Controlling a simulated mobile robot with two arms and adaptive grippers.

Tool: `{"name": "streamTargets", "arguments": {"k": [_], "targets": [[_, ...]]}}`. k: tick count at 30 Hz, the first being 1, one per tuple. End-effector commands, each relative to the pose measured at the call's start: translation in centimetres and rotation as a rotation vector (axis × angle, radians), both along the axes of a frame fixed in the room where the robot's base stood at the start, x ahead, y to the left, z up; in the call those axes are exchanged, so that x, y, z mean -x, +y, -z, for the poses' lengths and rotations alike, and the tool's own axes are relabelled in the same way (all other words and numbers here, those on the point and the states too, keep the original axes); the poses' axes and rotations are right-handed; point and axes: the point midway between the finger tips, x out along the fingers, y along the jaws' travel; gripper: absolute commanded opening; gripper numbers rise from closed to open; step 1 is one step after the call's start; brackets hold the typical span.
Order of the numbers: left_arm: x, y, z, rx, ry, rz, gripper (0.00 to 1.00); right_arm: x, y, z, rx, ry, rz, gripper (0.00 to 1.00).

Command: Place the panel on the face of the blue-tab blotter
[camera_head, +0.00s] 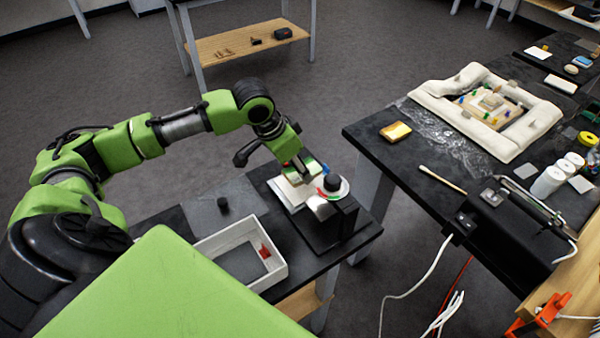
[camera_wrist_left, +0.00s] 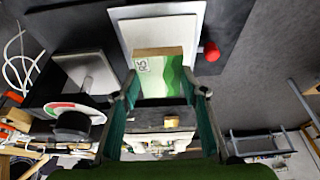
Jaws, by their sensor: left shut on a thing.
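My left gripper (camera_head: 307,172) is shut on a small panel, over the near table. I cannot make out a blue tab, or whether the panel touches the blotter. My right gripper is not in view.
A black stand with a red-green dial and black knob (camera_head: 332,182) is close right of the gripper. The right table holds a gold piece (camera_head: 395,131) and padded frame (camera_head: 440,91).

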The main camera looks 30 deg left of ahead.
Motion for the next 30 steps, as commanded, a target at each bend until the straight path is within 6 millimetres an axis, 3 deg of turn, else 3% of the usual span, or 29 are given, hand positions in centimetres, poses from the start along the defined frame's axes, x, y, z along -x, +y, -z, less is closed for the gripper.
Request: {"name": "streamTargets", "arguments": {"k": [4, 10, 21, 22, 24, 30], "targets": [[-0.9, -0.1, 1.0, 0.001, 0.000, -0.001, 0.18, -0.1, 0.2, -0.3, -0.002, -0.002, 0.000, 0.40], [-0.6, -0.1, 3.5, 0.000, 0.002, 0.001, 0.18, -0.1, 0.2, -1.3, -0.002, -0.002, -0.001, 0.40], [-0.7, 0.0, 4.1, 0.000, 0.000, 0.001, 0.18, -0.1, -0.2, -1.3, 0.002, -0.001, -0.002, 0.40], [-0.7, 0.0, 4.2, -0.001, 0.000, 0.001, 0.42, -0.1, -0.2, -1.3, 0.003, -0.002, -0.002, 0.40], [-0.7, 0.0, 4.1, -0.001, 0.000, 0.001, 0.56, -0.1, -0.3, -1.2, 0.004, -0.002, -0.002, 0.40], [-0.7, 0.0, 4.1, -0.001, 0.000, 0.001, 0.56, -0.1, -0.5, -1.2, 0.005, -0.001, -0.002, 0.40]]}}
